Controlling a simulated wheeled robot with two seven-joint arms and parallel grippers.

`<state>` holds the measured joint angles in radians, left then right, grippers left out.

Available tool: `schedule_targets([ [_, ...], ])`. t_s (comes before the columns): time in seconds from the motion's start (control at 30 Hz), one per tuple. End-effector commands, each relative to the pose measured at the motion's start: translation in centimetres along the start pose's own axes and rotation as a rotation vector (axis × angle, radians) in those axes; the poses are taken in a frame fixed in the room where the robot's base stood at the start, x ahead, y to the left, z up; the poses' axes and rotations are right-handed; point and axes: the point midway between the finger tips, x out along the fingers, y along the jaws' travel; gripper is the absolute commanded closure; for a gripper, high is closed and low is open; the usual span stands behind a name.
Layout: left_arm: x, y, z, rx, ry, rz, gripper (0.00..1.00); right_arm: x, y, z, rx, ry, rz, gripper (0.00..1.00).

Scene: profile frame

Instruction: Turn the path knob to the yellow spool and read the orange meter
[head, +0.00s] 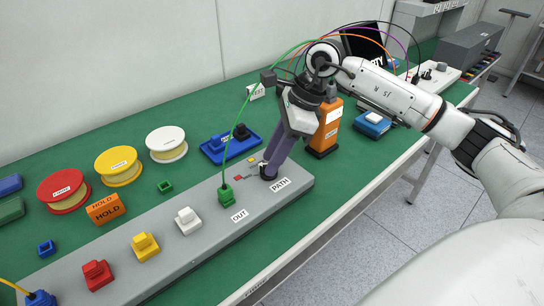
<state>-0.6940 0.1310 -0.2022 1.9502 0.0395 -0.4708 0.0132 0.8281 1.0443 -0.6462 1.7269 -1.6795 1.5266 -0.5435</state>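The path knob (268,174) is a dark round knob on the grey panel (208,247), beside the PATH label (279,185). A thin pointer reaches left from it, near a small red mark (238,178); a small yellow mark (251,160) lies farther back. My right gripper (270,169) points down with its fingertips at the knob; whether they grip it is hidden. The yellow spool (119,167) lies between a red spool (63,191) and a white spool (166,144). The orange meter (327,130) stands upright behind my gripper; its reading is not visible. My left gripper is out of view.
Red (97,275), yellow (145,247), white (187,220) and green (226,195) connectors stand along the panel. A green cable arcs up from the green one, close to my gripper. An orange HOLD block (105,209) and a blue tray (215,157) stand behind the panel.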

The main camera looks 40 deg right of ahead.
Motion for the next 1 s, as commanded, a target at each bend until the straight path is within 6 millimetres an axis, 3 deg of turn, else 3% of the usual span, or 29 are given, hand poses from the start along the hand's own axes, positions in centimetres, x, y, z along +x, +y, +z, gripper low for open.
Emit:
schedule_targets([
  [0.37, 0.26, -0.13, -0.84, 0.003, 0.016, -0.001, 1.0, 0.68, -0.02, -0.02, 0.0, 0.0, -0.001, 0.7],
  [0.5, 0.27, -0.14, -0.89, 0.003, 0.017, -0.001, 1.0, 0.66, -0.02, -0.02, 0.0, 0.0, -0.001, 0.93],
  [0.57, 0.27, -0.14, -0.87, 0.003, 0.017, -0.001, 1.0, 0.66, -0.02, -0.02, 0.0, 0.0, -0.001, 1.0],
  [1.0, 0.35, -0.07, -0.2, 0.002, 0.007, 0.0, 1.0, 0.7, 0.07, -0.01, 0.067, -0.001, -0.029, 1.0],
])
